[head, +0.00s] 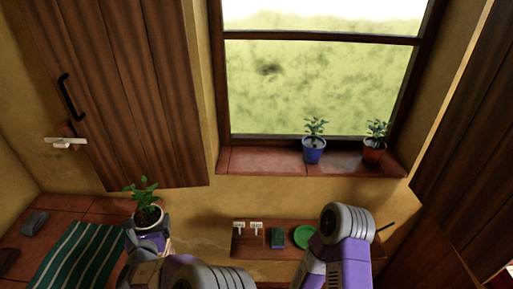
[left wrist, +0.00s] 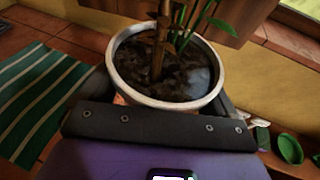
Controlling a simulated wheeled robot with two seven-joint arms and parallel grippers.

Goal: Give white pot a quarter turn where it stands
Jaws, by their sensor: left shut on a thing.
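The white pot (head: 149,221) holds dark soil and a green plant. It stands upright on the brick counter at the left in the head view. The left wrist view shows its white rim (left wrist: 146,101) close up, with a brown stem and leaves rising from the soil. My left gripper (head: 146,236) is shut on the white pot, its fingers on either side of it. The pot's lower part is hidden by the gripper. My right arm (head: 345,240) shows at the lower right of the head view, but its fingers are not visible.
A green striped cloth (head: 75,258) lies left of the pot, with a grey object (head: 35,222) beyond it. A low shelf right of the pot holds a green dish (head: 305,237) and a green block (head: 277,238). A blue pot (head: 314,150) and a red pot (head: 374,149) stand on the windowsill.

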